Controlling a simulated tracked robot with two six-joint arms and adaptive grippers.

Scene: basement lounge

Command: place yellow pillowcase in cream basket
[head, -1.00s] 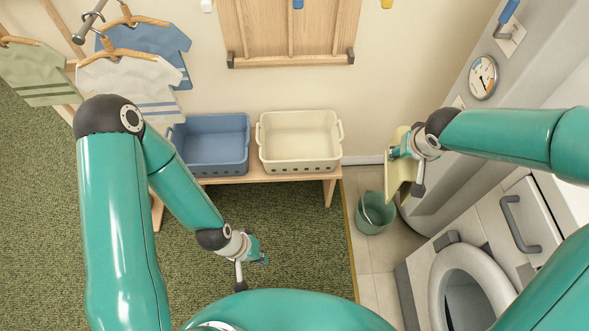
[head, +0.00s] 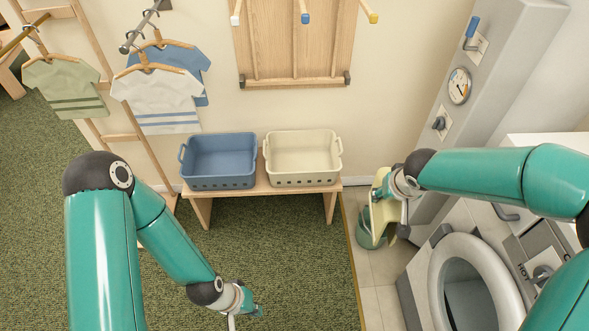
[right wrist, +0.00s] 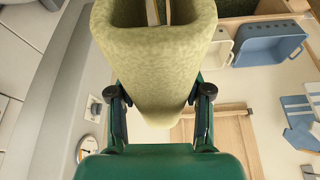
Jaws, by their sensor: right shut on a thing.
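The yellow pillowcase (head: 379,212) hangs from my right gripper (head: 388,196), to the right of the bench and in front of the bucket. In the right wrist view the pale yellow cloth (right wrist: 155,60) is pinched between the two fingers of the gripper (right wrist: 161,95), with an open fold at the top. The cream basket (head: 304,168) stands on the right half of the wooden bench, apart from the pillowcase; its visible inside looks empty. My left gripper (head: 246,313) is low over the green carpet, fingers apart and empty, partly cut off by the bottom edge.
A blue basket (head: 218,171) stands left of the cream one on the bench (head: 264,189). A green bucket (head: 365,239) is on the tiles, partly hidden by the pillowcase. The washer's round opening (head: 475,285) is at lower right. Shirts (head: 160,98) hang at left. Carpet before the bench is clear.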

